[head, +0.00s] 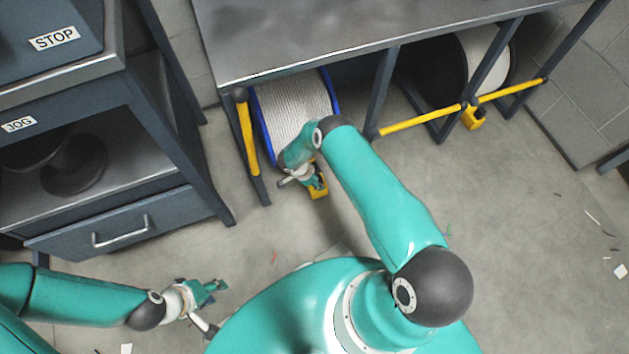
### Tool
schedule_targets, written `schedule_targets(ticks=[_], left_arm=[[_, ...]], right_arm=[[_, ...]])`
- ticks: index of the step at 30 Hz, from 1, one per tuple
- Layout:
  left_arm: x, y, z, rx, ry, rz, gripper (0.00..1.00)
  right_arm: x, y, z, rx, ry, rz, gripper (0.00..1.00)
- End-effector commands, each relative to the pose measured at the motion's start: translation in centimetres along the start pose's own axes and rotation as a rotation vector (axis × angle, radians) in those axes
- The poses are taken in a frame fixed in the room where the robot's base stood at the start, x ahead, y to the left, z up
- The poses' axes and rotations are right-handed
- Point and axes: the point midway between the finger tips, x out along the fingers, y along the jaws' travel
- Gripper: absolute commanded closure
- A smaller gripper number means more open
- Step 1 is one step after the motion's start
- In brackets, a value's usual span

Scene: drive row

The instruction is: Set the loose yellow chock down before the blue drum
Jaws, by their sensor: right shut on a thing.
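The blue drum (292,112), a reel of pale cable with blue rims, lies under the bench at its left end. The loose yellow chock (319,192) is in my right gripper (314,184), which is shut on it just in front of the drum's lower right side. The gripper and wrist hide part of the chock, and I cannot tell whether it touches the floor. My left gripper (217,291) is empty at lower left, its fingers seemingly apart, far from the drum.
A yellow bar (247,135) hangs at the drum's left, beside a bench leg. Other yellow bars (420,121) cross the bays to the right. A second yellow chock (474,118) sits by a dark drum (485,65). A cabinet (120,225) stands left. The floor at right is mostly clear.

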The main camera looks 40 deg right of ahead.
Motion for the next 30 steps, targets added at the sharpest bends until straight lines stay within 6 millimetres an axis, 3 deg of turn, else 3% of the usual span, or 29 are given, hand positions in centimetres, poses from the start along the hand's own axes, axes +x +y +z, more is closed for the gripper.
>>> schedule_targets(ticks=[3,6,17,18,21,30], left_arm=[[1.7,-0.6,0.0,0.0,-0.001,0.0,0.6],[2.1,-0.8,0.0,0.0,-0.001,0.0,0.6],[2.2,-0.8,0.0,0.0,0.0,0.0,0.6],[2.1,-0.7,0.0,0.0,-0.001,0.0,0.6],[2.0,-0.7,0.0,0.0,-0.001,0.0,0.6],[2.0,-0.7,0.0,0.0,-0.001,0.0,0.6]], right_arm=[[0.4,-2.1,0.2,0.004,-0.001,-0.005,1.0],[1.2,-1.7,0.5,-0.001,-0.001,0.0,1.0],[1.4,-1.7,0.5,0.001,0.0,0.0,1.0],[1.4,-1.6,0.5,0.0,-0.001,0.001,0.56],[1.3,-1.6,0.5,0.0,-0.001,0.001,0.4],[1.3,-1.6,0.5,0.001,-0.001,0.001,0.38]])
